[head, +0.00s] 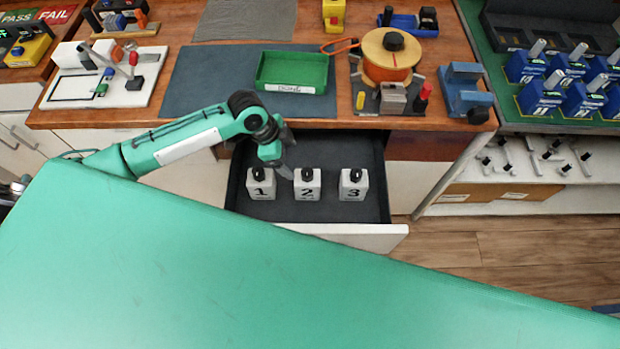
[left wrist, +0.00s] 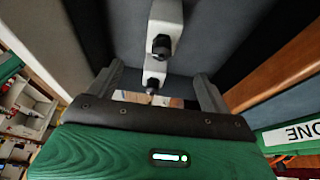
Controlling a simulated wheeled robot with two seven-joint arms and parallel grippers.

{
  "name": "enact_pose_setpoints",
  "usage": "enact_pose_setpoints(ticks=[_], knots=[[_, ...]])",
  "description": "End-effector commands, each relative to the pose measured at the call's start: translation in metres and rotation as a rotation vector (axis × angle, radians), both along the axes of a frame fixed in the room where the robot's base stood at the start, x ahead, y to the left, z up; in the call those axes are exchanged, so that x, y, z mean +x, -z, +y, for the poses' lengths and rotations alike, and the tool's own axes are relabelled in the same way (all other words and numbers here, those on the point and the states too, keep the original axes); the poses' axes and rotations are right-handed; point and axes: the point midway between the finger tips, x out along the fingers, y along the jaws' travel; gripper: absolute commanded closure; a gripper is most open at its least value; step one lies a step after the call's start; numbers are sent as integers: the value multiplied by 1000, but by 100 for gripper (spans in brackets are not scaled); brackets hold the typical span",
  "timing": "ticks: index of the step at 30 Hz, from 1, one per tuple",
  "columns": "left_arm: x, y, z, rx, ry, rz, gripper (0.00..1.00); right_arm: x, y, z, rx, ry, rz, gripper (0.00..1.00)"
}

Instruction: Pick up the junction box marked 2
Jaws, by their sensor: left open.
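The junction box marked 2 (head: 307,187) is pale grey with a black knob on top. It stands upright in the open drawer, between the box marked 1 (head: 261,186) and the box marked 3 (head: 353,187). My left gripper (head: 289,159) is open and empty, just behind and to the left of box 2 in the head view. In the left wrist view, the open fingers (left wrist: 156,86) have one pale box (left wrist: 154,66) between them in the picture and another pale box (left wrist: 166,14) beyond it. Their numbers do not show there, and contact cannot be told. My right gripper is not in view.
The drawer (head: 330,230) has a dark floor and a white front. The wooden counter edge (head: 340,122) is behind it, carrying a green tray (head: 292,88) and an orange spool (head: 388,70). The green tray's label also shows in the left wrist view.

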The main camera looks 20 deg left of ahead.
Motion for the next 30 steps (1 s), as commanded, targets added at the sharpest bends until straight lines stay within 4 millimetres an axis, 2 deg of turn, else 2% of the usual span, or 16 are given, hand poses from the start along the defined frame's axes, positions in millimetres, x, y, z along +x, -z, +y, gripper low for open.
enact_pose_setpoints(ticks=[5,12,15,23,30], knots=[[3,15,-5,-1,5,6,18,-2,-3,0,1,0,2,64],[8,59,-23,1,4,5,18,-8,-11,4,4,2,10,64],[9,71,-28,-1,3,4,18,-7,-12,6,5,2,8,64],[12,84,-34,0,5,4,18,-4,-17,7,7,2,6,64],[19,109,-47,1,3,5,18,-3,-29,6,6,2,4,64]])
